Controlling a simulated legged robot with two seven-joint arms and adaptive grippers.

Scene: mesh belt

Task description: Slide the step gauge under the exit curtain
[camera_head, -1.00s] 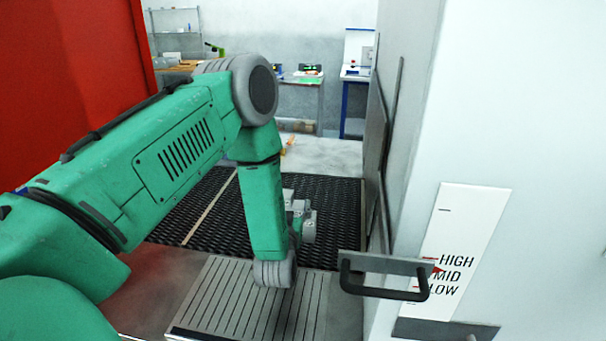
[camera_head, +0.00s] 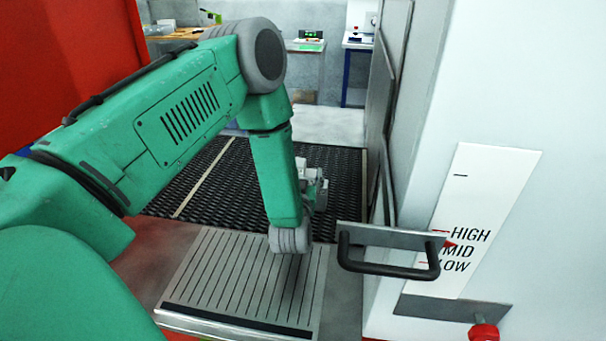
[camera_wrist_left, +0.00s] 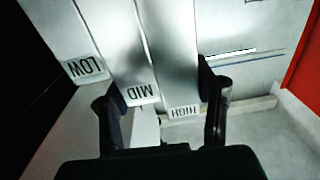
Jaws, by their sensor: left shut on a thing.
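The step gauge (camera_wrist_left: 141,92), a pale stepped block lettered LOW, MID and HIGH, shows upside down in the left wrist view. My left gripper (camera_wrist_left: 162,108) is shut on it, with one dark finger at the left by MID and the other at the right by HIGH. I cannot clearly identify the exit curtain. My right gripper is not in view.
A slotted metal plate (camera_head: 235,283) lies before the belt. At right, a black handle (camera_head: 390,262) projects beside a HIGH/MID/LOW scale (camera_head: 485,190) with a red pointer, above a red knob (camera_head: 483,331). Grey panels (camera_head: 382,110) border the belt; a red wall (camera_head: 60,60) stands left.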

